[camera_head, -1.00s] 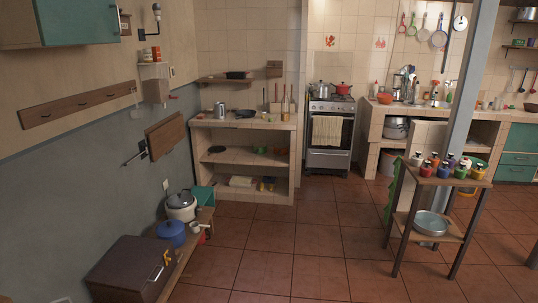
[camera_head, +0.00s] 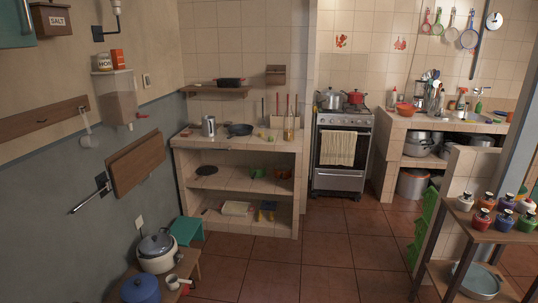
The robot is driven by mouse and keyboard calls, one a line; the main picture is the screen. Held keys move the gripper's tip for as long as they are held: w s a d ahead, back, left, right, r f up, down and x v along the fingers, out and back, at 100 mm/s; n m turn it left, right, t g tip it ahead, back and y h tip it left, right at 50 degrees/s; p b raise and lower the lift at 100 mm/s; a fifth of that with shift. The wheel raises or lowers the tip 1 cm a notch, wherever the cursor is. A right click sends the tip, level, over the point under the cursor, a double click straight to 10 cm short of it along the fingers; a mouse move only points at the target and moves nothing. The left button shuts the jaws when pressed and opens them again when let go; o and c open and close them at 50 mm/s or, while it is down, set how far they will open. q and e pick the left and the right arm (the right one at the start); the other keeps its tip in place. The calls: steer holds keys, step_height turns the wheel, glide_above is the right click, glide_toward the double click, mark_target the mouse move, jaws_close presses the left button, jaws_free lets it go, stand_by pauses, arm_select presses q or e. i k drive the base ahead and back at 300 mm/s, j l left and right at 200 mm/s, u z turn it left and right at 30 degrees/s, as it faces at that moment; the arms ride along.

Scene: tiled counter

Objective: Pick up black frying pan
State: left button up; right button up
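A black frying pan (camera_head: 239,129) lies on the tiled counter (camera_head: 210,142) at the left of the room, in the head view. It sits between a metal canister (camera_head: 208,126) on its left and several bottles on its right. A second dark, flat round item (camera_head: 206,170) lies on the shelf below; I cannot tell if it is a pan. The counter is still some distance ahead across the floor. Neither of my grippers shows in this view.
A low bench with a white pot (camera_head: 157,259) and a blue pot (camera_head: 140,289) stands at the lower left. A table with several bottles (camera_head: 482,219) is at the right. A stove (camera_head: 341,152) stands right of the counter. The tiled floor (camera_head: 300,265) between is open.

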mark_target(240, 129)
steer(key=i, duration=3.35)
